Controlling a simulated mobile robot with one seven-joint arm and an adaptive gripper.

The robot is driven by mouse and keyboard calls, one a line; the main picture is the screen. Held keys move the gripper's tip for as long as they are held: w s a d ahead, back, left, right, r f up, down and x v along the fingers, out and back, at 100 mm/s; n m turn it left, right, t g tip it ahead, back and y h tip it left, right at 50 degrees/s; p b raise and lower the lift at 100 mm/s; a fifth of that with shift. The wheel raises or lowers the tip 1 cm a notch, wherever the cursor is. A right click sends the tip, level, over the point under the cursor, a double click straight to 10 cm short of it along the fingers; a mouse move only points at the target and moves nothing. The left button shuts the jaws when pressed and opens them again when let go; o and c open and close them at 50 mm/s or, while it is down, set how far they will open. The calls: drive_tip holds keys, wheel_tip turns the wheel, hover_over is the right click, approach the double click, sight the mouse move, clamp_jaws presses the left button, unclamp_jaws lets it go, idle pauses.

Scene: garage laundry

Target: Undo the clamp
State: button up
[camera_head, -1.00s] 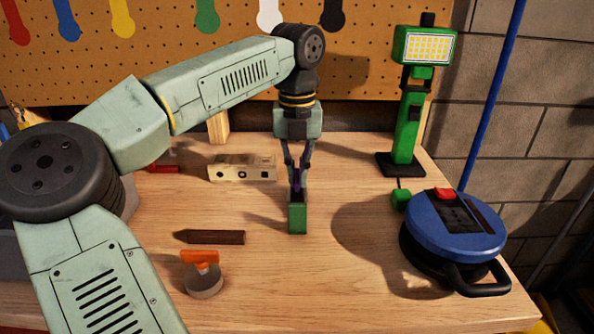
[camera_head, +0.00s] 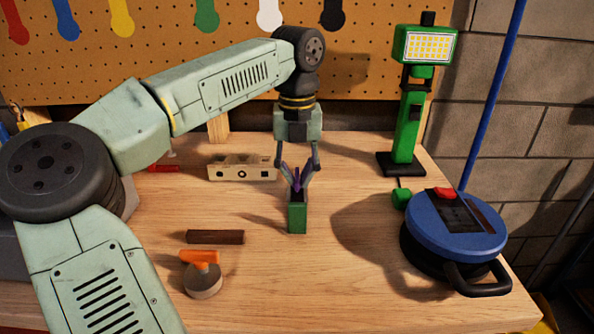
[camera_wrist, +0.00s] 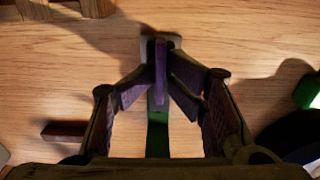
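The clamp seems to be the upright green block (camera_head: 297,217) with a purple lever (camera_head: 297,182) at its top, standing mid-table. My gripper (camera_head: 298,176) is directly above it, pointing down, with its fingers spread on either side of the lever. In the wrist view the purple lever (camera_wrist: 160,72) stands between the open fingers (camera_wrist: 158,88), with gaps at both sides. A grey plate (camera_wrist: 149,47) and part of the green body (camera_wrist: 158,135) show there too. The fingers partly hide the clamp's top, so I cannot tell how the lever is set.
A pale block with holes (camera_head: 242,168) lies behind left of the clamp. A dark brown block (camera_head: 215,237) and a grey disc with an orange handle (camera_head: 203,282) lie front left. A green work lamp (camera_head: 404,130) and a blue cable reel (camera_head: 455,225) stand right. The front middle is clear.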

sight(297, 175)
drive_tip(key=shift+f, duration=0.1)
drive_tip(key=shift+r, duration=0.55)
wheel_tip(297, 175, up, 11)
